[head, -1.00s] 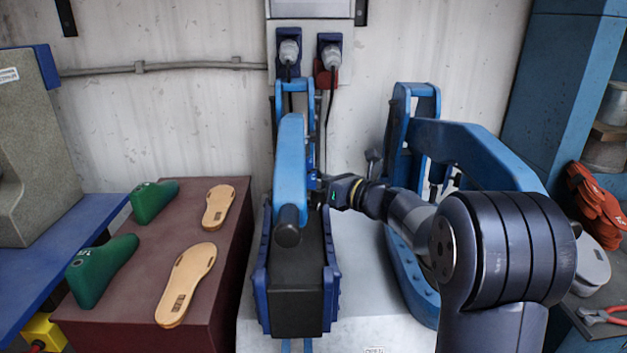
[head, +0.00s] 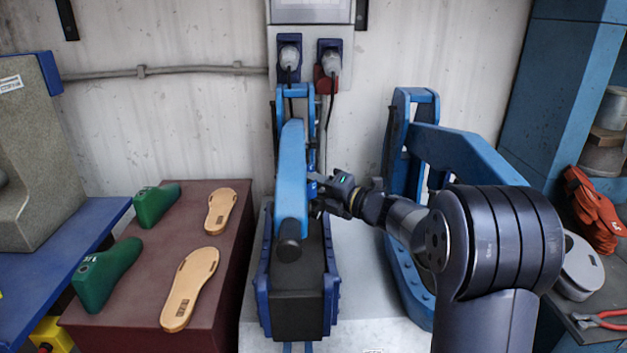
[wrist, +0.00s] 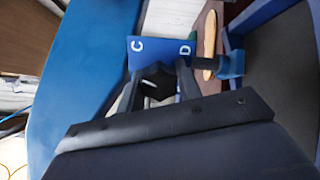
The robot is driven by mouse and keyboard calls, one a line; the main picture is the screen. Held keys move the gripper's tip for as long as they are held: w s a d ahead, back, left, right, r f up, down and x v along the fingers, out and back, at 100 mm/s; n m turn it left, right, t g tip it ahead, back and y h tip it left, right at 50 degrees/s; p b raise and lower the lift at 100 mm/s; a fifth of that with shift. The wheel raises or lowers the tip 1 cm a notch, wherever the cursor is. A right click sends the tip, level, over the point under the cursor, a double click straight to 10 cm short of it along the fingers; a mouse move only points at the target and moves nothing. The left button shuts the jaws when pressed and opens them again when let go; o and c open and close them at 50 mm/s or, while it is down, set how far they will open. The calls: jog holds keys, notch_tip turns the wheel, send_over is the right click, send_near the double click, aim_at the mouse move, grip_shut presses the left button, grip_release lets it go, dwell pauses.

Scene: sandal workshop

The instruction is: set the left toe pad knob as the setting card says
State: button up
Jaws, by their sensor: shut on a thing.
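My gripper (head: 321,193) is at the right side of the left blue press arm (head: 291,170). The wrist view shows its two fingers (wrist: 158,82) shut on a dark knob (wrist: 156,76), one finger on each side. Behind the knob is a blue dial plate (wrist: 158,46) with white letters C and D showing. The fingers and knob cover the rest of the plate, and I cannot tell which letter the knob points to. In the head view the knob is hidden by my gripper. I cannot make out a readable setting card.
A second blue press arm (head: 465,150) stands to the right, behind my arm. A maroon block (head: 215,300) at left bears green lasts (head: 104,274) and tan insoles (head: 190,288). Red pliers (head: 603,320) and red gloves (head: 592,210) lie at right. A black block (head: 298,312) sits below the left arm.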

jog(key=shift+m+p, duration=0.95)
jog(key=shift+m, duration=1.05)
jog(key=o, duration=1)
jog(key=shift+c, duration=0.2)
